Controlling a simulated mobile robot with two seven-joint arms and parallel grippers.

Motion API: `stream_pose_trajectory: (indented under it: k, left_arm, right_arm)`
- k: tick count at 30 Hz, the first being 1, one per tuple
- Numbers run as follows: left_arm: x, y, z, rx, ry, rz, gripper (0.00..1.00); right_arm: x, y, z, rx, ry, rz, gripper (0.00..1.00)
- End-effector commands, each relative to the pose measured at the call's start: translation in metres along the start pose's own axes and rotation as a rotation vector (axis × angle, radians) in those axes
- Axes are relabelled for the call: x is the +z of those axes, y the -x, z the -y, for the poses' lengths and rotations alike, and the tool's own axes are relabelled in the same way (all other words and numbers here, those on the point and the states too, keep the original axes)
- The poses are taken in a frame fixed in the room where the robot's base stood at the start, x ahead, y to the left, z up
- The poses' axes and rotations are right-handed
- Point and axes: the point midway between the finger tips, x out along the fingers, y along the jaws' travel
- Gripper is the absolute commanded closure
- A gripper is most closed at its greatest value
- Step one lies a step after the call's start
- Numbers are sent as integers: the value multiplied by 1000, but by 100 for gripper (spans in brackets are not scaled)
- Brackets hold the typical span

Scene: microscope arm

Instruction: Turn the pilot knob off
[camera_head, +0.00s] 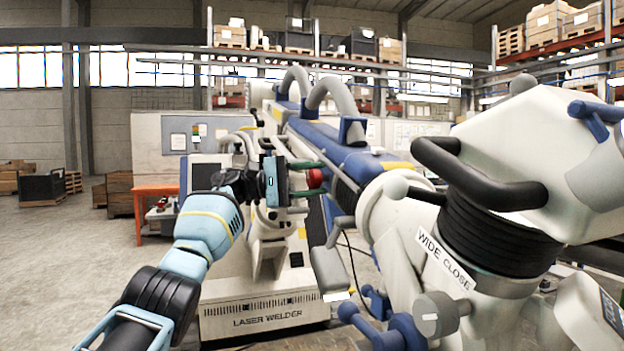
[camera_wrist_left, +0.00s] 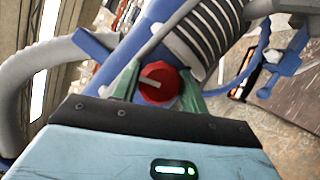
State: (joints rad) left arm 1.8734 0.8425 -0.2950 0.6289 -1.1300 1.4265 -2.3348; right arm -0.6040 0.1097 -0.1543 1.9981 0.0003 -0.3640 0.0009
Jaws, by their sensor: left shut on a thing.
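The red pilot knob (camera_head: 315,178) sits on the side of the blue and white arm of the machine, near the middle of the head view. In the left wrist view the round red knob (camera_wrist_left: 166,91) shows its face with a pale pointer line, slanted a little from level. No label for it can be read. My left gripper (camera_head: 311,179) has its green fingers on two sides of the knob and is shut on it. The fingers (camera_wrist_left: 160,92) also show in the left wrist view. My right gripper is not in view.
A grey knob (camera_head: 437,313) with a white mark and a "WIDE CLOSE" label (camera_head: 445,258) are on the large white body at right. Black handles and blue clamps stick out there. A laser welder cabinet (camera_head: 265,318) stands behind my left arm. Open floor lies at left.

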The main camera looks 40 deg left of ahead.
Motion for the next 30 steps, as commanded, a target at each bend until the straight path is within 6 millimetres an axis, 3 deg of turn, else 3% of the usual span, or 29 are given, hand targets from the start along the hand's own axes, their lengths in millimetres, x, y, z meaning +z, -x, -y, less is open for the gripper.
stream_pose_trajectory:
  k: [13,14,18,30]
  left_arm:
    - [0,0,0,-4,-9,-1,79]
    - [0,0,0,-4,-9,-1,54]
    - [0,0,0,-4,-8,-1,36]
    - [-1,9,1,-3,-8,-4,35]
  right_arm:
    - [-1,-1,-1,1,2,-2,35]
    - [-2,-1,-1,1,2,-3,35]
    - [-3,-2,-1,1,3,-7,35]
    - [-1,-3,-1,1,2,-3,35]
